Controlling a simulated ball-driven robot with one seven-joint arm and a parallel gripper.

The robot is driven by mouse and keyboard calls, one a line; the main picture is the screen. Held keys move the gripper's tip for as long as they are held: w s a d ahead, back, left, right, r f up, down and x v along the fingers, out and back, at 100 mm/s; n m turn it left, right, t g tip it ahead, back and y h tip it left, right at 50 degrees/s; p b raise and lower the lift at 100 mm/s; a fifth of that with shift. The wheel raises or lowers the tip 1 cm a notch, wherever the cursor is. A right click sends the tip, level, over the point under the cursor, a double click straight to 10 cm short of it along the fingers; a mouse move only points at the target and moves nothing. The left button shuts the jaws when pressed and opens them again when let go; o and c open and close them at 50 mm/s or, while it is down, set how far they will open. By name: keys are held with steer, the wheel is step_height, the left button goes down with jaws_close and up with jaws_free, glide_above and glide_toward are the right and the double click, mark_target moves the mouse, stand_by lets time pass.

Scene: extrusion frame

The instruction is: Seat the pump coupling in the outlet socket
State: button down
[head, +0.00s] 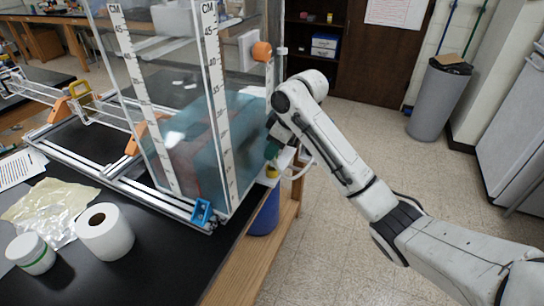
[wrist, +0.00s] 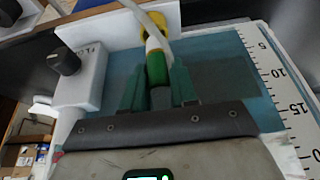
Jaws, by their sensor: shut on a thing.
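My gripper (wrist: 157,84) has its two dark green fingers shut on the pump coupling (wrist: 156,68), a green and grey cylinder with a white part beyond it. In the wrist view the coupling points at the yellow ring of the outlet socket (wrist: 154,24), on a white plate. The coupling's white end meets or overlaps the ring; I cannot tell if it is inside. A pale hose crosses in front of them. In the head view my gripper (head: 272,146) is at the tank's right side, above the yellow ring (head: 273,171); the coupling is mostly hidden there.
The clear tank (head: 190,150) with bluish water and ruler strips stands on the black bench beside my gripper. A white box with a black knob (wrist: 66,60) is left of the fingers in the wrist view. A blue bin (head: 265,215) is below.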

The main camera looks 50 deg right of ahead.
steer(key=shift+w+f, duration=0.15)
steer(key=shift+f, duration=0.05)
steer(key=shift+w+f, duration=0.2)
steer(key=shift+f, duration=1.6)
steer(key=shift+f, duration=0.15)
steer(key=c, duration=0.9)
jaws_free()
steer(key=v, duration=1.2)
steer(key=shift+b, duration=0.4)
